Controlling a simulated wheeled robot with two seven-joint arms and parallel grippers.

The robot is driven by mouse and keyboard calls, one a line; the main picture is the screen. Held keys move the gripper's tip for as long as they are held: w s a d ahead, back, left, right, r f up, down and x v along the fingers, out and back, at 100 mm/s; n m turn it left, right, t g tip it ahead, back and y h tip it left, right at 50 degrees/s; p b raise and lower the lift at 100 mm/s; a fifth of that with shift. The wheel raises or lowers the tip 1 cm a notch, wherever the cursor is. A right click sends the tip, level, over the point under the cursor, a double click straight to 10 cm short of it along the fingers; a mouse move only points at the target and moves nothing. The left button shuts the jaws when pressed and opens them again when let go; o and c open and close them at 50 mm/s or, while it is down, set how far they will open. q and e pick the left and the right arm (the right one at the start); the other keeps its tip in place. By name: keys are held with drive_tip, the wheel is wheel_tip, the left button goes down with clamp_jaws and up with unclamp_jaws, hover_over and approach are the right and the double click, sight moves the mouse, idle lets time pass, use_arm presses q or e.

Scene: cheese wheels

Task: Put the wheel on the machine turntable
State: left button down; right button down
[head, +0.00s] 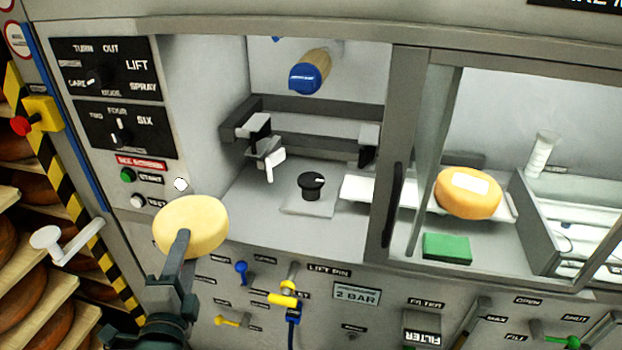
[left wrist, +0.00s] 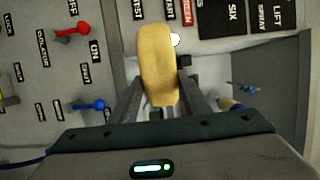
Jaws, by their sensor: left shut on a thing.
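My left gripper (head: 184,245) is shut on a pale yellow cheese wheel (head: 193,222) and holds it on edge in front of the machine's front panel. In the left wrist view the wheel (left wrist: 157,68) stands between the two fingers (left wrist: 155,105). The machine's open bay is up and to the right of the wheel in the head view. In that bay a small black round piece (head: 311,186) stands on a light square plate; I cannot tell if this is the turntable. My right gripper is not in view.
A dark clamp frame (head: 310,130) and a blue-tipped roller (head: 308,73) sit in the bay. A door post (head: 400,150) parts it from a compartment with an orange wheel (head: 468,194) and a green block (head: 447,248). Knobs and valves, one yellow (head: 283,299), jut from the panel below.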

use_arm(q)
drive_tip(key=shift+r, duration=0.25)
